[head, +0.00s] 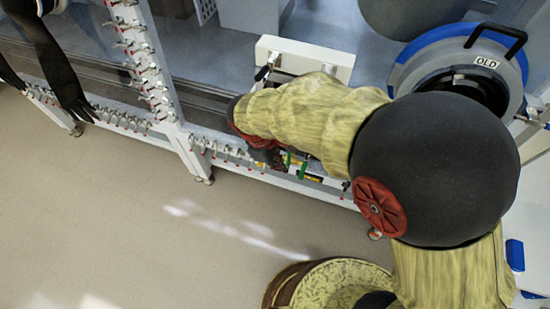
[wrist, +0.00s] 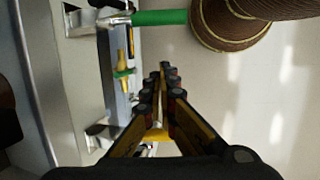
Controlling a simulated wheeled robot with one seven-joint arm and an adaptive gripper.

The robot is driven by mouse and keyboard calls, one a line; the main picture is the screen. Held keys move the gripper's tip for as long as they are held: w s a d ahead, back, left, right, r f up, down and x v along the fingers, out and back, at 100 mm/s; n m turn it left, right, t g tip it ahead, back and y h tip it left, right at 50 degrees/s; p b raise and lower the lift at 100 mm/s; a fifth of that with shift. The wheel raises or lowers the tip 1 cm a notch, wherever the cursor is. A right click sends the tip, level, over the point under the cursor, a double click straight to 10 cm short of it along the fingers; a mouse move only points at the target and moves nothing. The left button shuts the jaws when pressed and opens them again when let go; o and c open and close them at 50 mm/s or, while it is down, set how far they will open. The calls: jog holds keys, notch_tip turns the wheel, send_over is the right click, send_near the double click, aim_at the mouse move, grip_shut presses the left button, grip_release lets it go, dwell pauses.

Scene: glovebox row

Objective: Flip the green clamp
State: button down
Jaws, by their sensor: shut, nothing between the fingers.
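The green clamp shows at the top of the wrist view as a long green handle (wrist: 160,17) joined to a metal bracket (wrist: 82,18) on the frame. The handle points right, away from the frame. In the head view a small green piece (head: 302,171) shows beside the rail, below my arm. My gripper (wrist: 165,68) is shut and empty in the wrist view. Its fingertips are below the green handle in the picture and apart from it. In the head view my arm hides most of the gripper.
A small brass fitting with a green part (wrist: 124,72) sits on the frame left of my fingers. A yellow piece (wrist: 156,135) shows between the fingers. A white rail (head: 262,174) with several clamps runs along the gloveboxes. The floor (head: 120,220) is open.

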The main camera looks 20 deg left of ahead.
aim_at(304, 168)
jog(key=shift+s+d+r, duration=0.15)
jog(key=shift+d+r, duration=0.45)
jog(key=shift+d, duration=0.2)
jog(key=shift+s+d+r, duration=0.1)
jog(key=shift+d+r, duration=0.5)
jog(key=shift+d, duration=0.15)
jog(key=shift+d, duration=0.1)
jog(key=shift+r, duration=0.15)
jog(key=shift+d+r+p, duration=0.25)
jog(key=shift+r+p, duration=0.15)
jog(key=shift+p, duration=0.35)
jog(key=shift+r, duration=0.1)
